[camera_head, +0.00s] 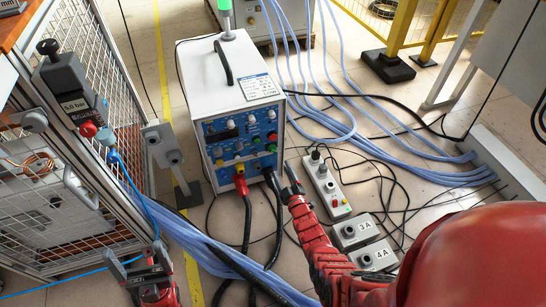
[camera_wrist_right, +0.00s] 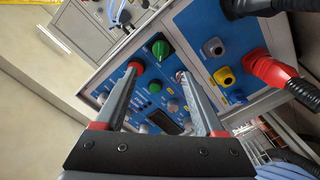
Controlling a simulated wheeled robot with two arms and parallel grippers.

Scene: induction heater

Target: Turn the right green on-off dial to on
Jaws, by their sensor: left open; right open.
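The induction heater (camera_head: 235,75) is a white box with a blue front panel in the head view. In the right wrist view the green dial (camera_wrist_right: 161,48) shows just beyond and between my fingertips; contact cannot be told. The red knob (camera_wrist_right: 136,66) is beside the left fingertip in that picture. My right gripper (camera_head: 289,178) is open in front of the panel's right side; it also shows in the wrist view (camera_wrist_right: 158,74). My left gripper (camera_head: 147,265) is open and empty at the lower left, away from the heater.
Thick red and black plugs (camera_head: 240,184) stick out from the panel's lower part, with cables below. A power strip (camera_head: 325,184) and grey boxes (camera_head: 356,231) lie to the right. A mesh cage (camera_head: 75,70) stands on the left. Blue hoses cross the floor.

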